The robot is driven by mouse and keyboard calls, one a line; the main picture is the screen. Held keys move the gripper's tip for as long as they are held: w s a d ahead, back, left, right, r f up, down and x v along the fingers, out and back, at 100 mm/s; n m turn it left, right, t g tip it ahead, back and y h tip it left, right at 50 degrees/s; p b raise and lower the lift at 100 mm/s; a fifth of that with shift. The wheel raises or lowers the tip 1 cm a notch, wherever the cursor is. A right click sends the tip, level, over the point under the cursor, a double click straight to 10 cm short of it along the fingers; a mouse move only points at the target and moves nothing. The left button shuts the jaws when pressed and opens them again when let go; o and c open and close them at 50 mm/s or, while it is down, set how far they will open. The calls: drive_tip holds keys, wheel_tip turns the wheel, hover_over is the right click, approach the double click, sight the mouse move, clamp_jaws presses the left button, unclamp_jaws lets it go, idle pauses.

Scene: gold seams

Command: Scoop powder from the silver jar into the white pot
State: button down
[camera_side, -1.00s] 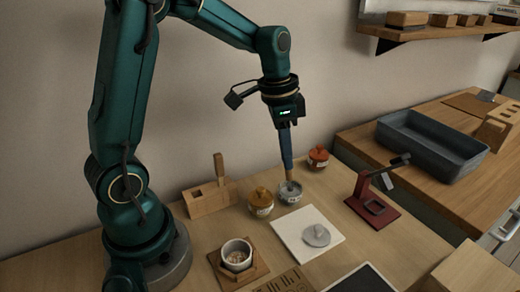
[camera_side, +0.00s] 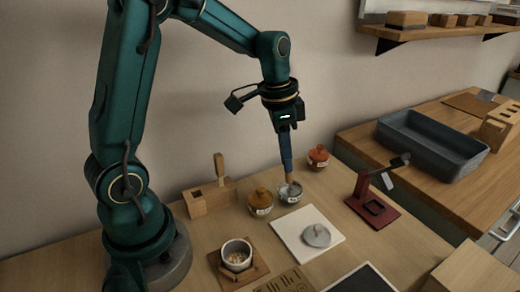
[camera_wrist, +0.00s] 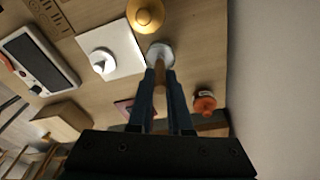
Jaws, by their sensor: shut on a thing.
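The open silver jar (camera_side: 291,193) stands on the table between a gold-lidded jar and an orange-lidded jar. My gripper (camera_side: 287,168) is above it, pointing down, shut on a wooden-handled scoop (camera_side: 289,180). The scoop's lower end is inside the jar's mouth, so its bowl is hidden. In the wrist view the scoop handle (camera_wrist: 161,72) lies between the two blue fingers and reaches the silver jar (camera_wrist: 160,50). The white pot (camera_side: 237,252) sits on a wooden board nearer the front, with pale lumpy contents. A grey lid (camera_side: 316,235) lies on a white tile.
The gold-lidded jar (camera_side: 260,203) is close left of the silver jar; the orange-lidded jar (camera_side: 318,157) is behind right. A wooden holder (camera_side: 208,198), white tile (camera_side: 290,237) and dark red stand (camera_side: 372,207) surround the work. A dark-screened device (camera_side: 362,280) is in front.

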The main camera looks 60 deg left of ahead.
drive_tip(key=shift+r, duration=3.5)
drive_tip(key=s+d+g, duration=0.2)
drive_tip(key=s+d, duration=0.2)
drive_tip(key=s, duration=0.3)
drive_tip(key=s+d+g, duration=0.1)
drive_tip(key=s+d, duration=0.3)
drive_tip(key=s, duration=0.3)
wheel_tip(320, 180, down, 8)
drive_tip(key=shift+d+g, duration=0.15)
drive_tip(key=shift+g, duration=0.15)
drive_tip(key=shift+s, duration=0.1)
drive_tip(key=shift+r, duration=0.15)
